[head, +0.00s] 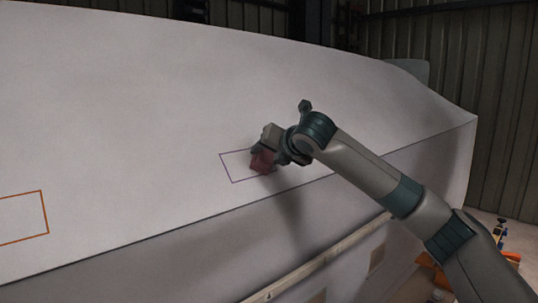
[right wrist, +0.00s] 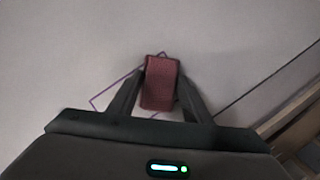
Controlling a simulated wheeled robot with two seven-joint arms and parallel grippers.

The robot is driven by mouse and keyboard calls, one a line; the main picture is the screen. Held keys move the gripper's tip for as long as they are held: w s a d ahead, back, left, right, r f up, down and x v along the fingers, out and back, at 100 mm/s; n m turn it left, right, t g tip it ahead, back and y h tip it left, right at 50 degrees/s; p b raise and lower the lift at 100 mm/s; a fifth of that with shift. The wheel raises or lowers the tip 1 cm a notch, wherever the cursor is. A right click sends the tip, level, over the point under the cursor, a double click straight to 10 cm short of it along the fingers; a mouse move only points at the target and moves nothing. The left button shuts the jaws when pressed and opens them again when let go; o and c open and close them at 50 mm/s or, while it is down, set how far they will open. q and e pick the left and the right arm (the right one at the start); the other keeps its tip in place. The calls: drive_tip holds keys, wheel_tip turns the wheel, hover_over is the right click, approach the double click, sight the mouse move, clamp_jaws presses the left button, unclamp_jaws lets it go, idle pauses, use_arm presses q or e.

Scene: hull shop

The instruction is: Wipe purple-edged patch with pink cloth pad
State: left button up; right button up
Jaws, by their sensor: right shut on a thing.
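The purple-edged patch (head: 235,167) is a rectangle outlined on the pale hull, near the middle of the head view. Its outline also shows in the right wrist view (right wrist: 108,97). My right gripper (head: 264,155) is at the patch, over its right part, shut on the pink cloth pad (head: 262,161). The pad looks dark pink and sits between the two fingers in the right wrist view (right wrist: 160,84). It is at or very close to the hull surface; I cannot tell if it touches. The pad and gripper hide the right part of the patch. My left gripper is not in view.
The pale hull (head: 130,90) fills most of the head view, with an edge running below the patch. An orange-edged patch (head: 22,217) lies at the far left. A wooden rail (head: 318,262) runs along the lower hull. Orange items (head: 510,256) stand at the lower right.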

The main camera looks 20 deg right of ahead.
drive_tip(key=shift+s+a, duration=0.25)
drive_tip(key=shift+a, duration=0.4)
drive_tip(key=shift+s+a, duration=0.2)
drive_tip(key=shift+a, duration=0.4)
drive_tip(key=shift+a, duration=0.1)
drive_tip(key=shift+s+a, duration=0.25)
drive_tip(key=shift+a, duration=0.4)
drive_tip(key=shift+s+a, duration=0.25)
drive_tip(key=shift+a, duration=0.4)
drive_tip(key=shift+s+a, duration=0.25)
drive_tip(key=shift+a, duration=0.45)
drive_tip(key=shift+s+a, duration=0.2)
drive_tip(key=shift+a, duration=0.45)
drive_tip(key=shift+a, duration=0.1)
drive_tip(key=shift+s+a, duration=0.3)
drive_tip(key=shift+a, duration=0.35)
drive_tip(key=shift+s+a, duration=0.25)
drive_tip(key=shift+a, duration=0.35)
